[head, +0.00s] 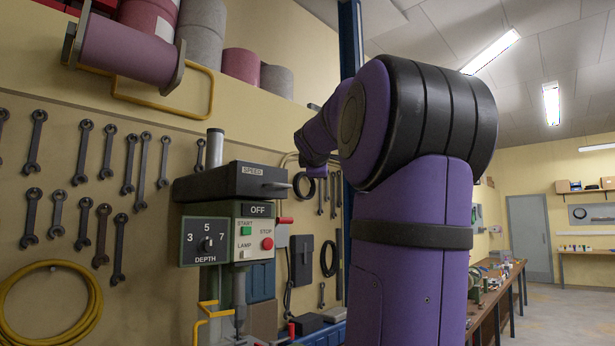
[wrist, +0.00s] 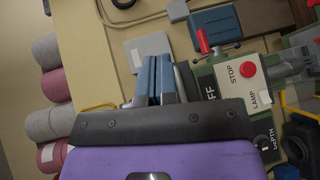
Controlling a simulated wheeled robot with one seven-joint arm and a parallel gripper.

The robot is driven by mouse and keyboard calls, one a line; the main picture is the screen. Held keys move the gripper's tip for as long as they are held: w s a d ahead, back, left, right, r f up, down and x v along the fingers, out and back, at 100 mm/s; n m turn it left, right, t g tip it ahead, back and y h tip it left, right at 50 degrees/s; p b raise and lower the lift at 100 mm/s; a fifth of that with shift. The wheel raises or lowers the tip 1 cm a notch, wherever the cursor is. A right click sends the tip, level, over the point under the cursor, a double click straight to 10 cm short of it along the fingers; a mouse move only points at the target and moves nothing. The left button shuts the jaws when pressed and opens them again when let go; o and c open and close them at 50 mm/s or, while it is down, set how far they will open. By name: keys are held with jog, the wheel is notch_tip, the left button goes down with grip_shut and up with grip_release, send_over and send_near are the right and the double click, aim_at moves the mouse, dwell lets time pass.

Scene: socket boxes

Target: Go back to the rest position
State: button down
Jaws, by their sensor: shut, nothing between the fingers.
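My purple arm rises large at the centre right of the head view, bent at a black-banded joint, its far part pointing left toward the tool wall. My gripper (wrist: 155,62) shows in the wrist view as grey-blue fingers beyond a black band, shut with nothing held. In the head view the fingers cannot be made out. The green control box (head: 228,233) with START and STOP buttons and a DEPTH dial stands left of my arm. It also shows in the wrist view, turned on its side, right of my fingers, with its red STOP button (wrist: 247,70).
Wrenches (head: 83,150) and a coiled yellow hose (head: 50,305) hang on the left wall.

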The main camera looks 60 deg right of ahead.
jog(key=shift+s+a+r, duration=0.15)
jog(key=shift+s+r, duration=0.05)
jog(key=shift+s, duration=0.6)
jog(key=shift+s+a+r, duration=0.15)
jog(key=shift+s, duration=0.6)
jog(key=shift+w+f, duration=0.1)
